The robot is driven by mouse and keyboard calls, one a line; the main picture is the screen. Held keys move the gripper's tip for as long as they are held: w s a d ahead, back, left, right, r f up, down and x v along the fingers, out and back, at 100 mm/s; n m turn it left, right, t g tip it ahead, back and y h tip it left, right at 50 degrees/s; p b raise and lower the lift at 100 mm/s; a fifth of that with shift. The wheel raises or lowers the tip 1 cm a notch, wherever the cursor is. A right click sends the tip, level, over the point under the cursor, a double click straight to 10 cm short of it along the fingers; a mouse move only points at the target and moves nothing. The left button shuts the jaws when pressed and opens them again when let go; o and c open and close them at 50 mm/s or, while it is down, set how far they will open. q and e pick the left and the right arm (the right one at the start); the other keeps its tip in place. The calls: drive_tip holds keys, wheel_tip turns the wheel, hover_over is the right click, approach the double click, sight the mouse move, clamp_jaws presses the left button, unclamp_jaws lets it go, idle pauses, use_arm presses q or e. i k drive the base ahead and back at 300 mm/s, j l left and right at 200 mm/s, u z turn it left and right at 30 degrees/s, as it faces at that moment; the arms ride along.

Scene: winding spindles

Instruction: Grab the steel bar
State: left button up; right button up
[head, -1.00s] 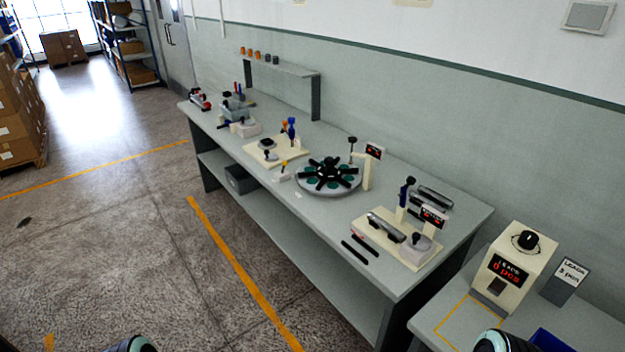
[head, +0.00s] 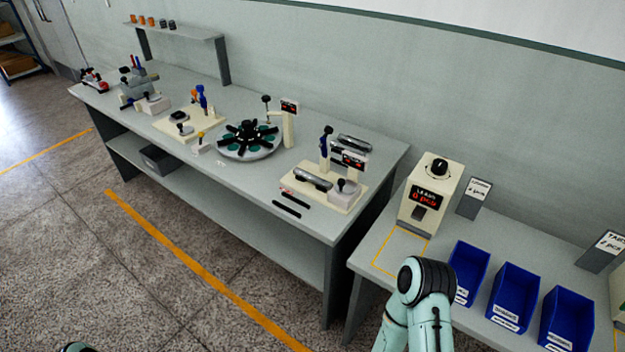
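A grey metallic bar (head: 312,177) lies on the cream fixture (head: 342,201) near the right end of the long bench. Another grey bar-like piece (head: 355,142) lies behind that fixture, close to the wall. I cannot tell which of the two is the steel bar. Two thin black strips (head: 287,209) lie on the bench in front of the fixture. My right arm is in view at the lower right, but its gripper is hidden or out of frame. Only a sliver of my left arm shows at the bottom left, without its gripper.
The long grey bench (head: 240,186) also carries a round turntable (head: 247,152) and several small fixtures. A side table at the right holds a cream counter box (head: 432,190) and blue bins (head: 512,300). Open floor lies in front of the long bench.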

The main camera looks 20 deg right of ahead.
sight(324, 184)
drive_tip(key=z, duration=0.25)
drive_tip(key=i+j+z, duration=0.25)
drive_tip(key=z, duration=0.2)
drive_tip(key=i+j+z, duration=0.15)
drive_tip(key=j+z, duration=0.25)
drive_tip(key=j, duration=0.1)
